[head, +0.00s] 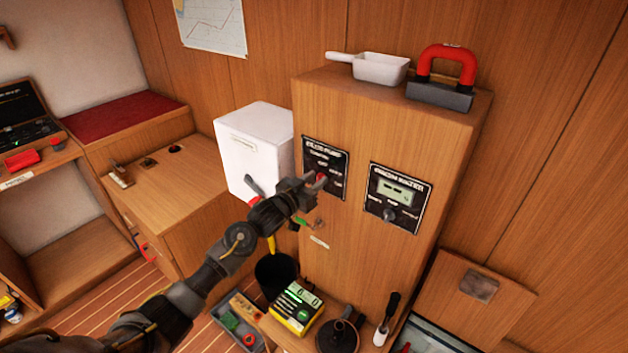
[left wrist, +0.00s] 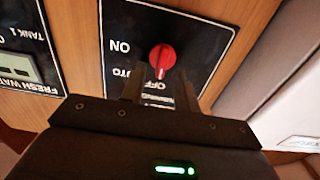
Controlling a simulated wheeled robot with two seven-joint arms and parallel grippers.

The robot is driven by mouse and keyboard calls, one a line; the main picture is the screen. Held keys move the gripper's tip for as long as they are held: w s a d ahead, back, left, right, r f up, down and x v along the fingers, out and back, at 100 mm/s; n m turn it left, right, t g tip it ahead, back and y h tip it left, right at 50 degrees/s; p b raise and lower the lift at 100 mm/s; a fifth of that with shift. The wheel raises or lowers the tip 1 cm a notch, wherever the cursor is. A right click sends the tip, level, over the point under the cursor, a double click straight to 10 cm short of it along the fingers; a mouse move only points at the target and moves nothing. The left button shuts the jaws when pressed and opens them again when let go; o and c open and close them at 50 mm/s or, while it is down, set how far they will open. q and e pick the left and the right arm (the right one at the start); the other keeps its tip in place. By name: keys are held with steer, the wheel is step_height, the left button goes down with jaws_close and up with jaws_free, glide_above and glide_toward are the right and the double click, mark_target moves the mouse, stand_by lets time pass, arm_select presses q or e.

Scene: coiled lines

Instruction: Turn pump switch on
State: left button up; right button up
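The pump panel (head: 325,160) is a black plate on the front of the wooden cabinet; it also shows upside down in the left wrist view (left wrist: 205,30). Its switch is a red rotary knob (head: 321,177), seen clearly in the left wrist view (left wrist: 162,57), with ON, AUTO and OFF lettering beside it. Which label it points at I cannot tell for certain. My left gripper (head: 312,186) is right at the panel. Its two fingers (left wrist: 160,76) are apart, with the knob between or just beyond the tips; contact is unclear. My right gripper is not in view.
A fresh water panel (head: 398,198) sits to the right on the same cabinet (head: 360,260). A white box (head: 254,150) stands close on the left. A white scoop (head: 380,68) and a red-handled tool (head: 445,78) lie on top. A black bin (head: 277,275) is below.

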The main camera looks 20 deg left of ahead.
arm_select(q)
steer(key=shift+c, duration=0.4)
jaws_close()
steer(key=shift+m, duration=0.3)
steer(key=m+b, duration=0.2)
steer(key=m, duration=0.3)
steer(key=d+f+m+b, duration=0.1)
steer(key=m+b, duration=0.2)
steer(key=m, duration=0.3)
steer(key=m+b, duration=0.2)
steer(key=m, duration=0.4)
steer(key=shift+s+d+f+b, duration=0.15)
steer(key=shift+s+f+b, duration=0.15)
steer(key=shift+b, duration=0.1)
steer(key=shift+m, duration=0.3)
steer(key=shift+o, duration=0.4)
jaws_free()
